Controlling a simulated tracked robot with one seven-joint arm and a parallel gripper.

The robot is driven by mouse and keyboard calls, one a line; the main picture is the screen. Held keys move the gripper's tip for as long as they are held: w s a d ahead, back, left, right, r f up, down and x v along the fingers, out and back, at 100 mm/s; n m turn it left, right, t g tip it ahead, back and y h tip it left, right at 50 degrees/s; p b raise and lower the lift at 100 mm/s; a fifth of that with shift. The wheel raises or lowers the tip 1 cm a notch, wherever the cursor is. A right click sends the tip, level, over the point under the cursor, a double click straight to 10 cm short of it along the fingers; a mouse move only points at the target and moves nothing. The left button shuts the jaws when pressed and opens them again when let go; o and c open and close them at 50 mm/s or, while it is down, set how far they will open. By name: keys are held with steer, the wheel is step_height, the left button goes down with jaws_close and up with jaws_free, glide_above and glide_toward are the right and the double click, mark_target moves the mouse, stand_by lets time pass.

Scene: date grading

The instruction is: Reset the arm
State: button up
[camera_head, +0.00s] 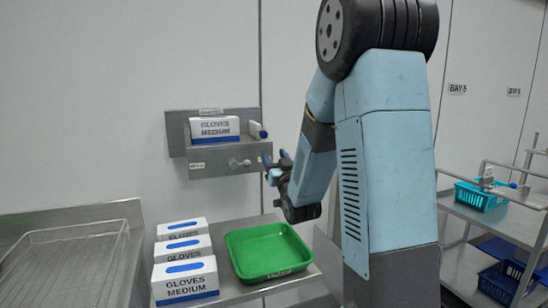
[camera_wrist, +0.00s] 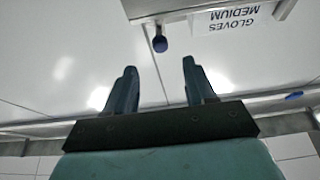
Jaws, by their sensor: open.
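My arm rises at the centre right of the head view and bends down to the left. My gripper (camera_head: 277,165) is beside the right end of the metal wall shelf (camera_head: 215,162), apart from the green tray below. In the wrist view, my gripper (camera_wrist: 158,84) shows two blue-grey fingers spread apart, with nothing between them. A blue-tipped knob (camera_wrist: 160,44) of the shelf lies beyond the fingers. Part of the gripper is small and dark in the head view.
A glove box (camera_head: 214,131) sits on the wall shelf. Several more glove boxes (camera_head: 185,280) stand on the counter beside a green tray (camera_head: 268,251). A wire-mesh basin (camera_head: 62,262) is at left. A rack with a teal basket (camera_head: 481,195) and a dark blue basket (camera_head: 505,281) is at right.

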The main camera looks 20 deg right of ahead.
steer(key=shift+r, duration=0.1)
steer(key=s+a+f+g, duration=0.1)
steer(key=s+g, duration=0.7)
steer(key=s, duration=0.9)
steer(key=s+a+f+g, duration=0.1)
steer(key=s+a+g, duration=0.3)
steer(key=s, duration=1.3)
steer(key=g, duration=0.4)
steer(key=shift+s+a+f+g, duration=0.25)
steer(key=shift+a+g, duration=0.05)
steer(key=shift+g, duration=0.1)
